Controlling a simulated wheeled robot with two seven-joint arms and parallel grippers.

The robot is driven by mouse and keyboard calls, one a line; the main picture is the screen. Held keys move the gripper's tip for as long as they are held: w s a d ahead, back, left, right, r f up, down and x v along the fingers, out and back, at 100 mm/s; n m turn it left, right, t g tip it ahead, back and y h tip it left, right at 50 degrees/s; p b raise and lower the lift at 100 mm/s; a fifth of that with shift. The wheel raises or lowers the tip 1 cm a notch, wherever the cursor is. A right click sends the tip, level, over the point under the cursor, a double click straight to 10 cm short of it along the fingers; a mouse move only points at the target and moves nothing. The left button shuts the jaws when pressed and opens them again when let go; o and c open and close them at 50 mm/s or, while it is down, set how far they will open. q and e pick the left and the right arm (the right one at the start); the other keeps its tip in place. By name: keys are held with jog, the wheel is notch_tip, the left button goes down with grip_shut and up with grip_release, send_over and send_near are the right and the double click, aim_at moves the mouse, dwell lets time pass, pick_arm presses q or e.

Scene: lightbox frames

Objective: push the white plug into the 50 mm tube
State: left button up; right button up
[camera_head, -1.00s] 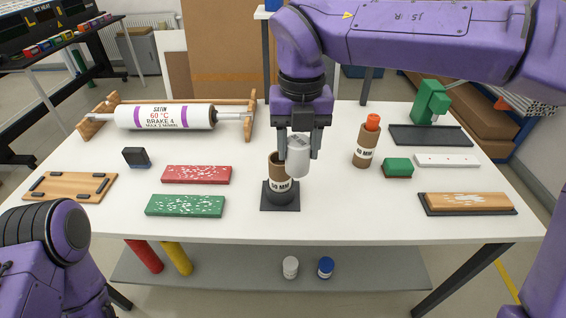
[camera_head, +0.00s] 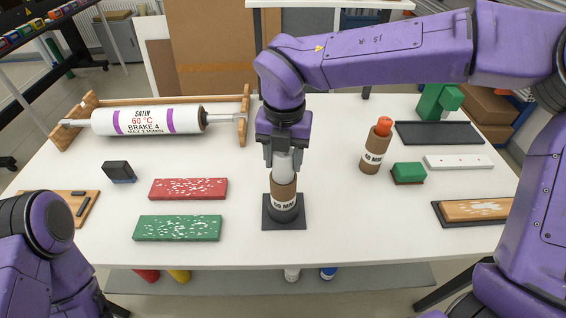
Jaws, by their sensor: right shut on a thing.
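The brown tube (camera_head: 284,187) with a "50 MM" label, partly readable, stands upright in a black square base (camera_head: 284,224) on the table. My right gripper (camera_head: 283,160) points down above it and is shut on the white plug (camera_head: 284,168). The plug is upright and in line with the tube, its lower end at the tube's mouth. The rim hides how far the plug's end reaches inside. My left arm shows at the lower left, but its gripper is out of view.
A brown tube with an orange plug (camera_head: 376,147) stands to the right, near a green block (camera_head: 408,172). Red (camera_head: 188,189) and green (camera_head: 178,228) speckled boards lie to the left. A white roller (camera_head: 148,120) rests in a wooden stand behind. Table around the base is clear.

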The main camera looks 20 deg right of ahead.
jog(key=shift+s+d+f, duration=0.1)
jog(key=shift+s+f, duration=0.05)
jog(key=shift+f, duration=0.8)
jog(key=shift+c, duration=0.7)
jog(key=shift+f, duration=0.3)
jog(key=o, duration=1.4)
notch_tip(320, 180, up, 12)
jog(key=shift+r, duration=0.15)
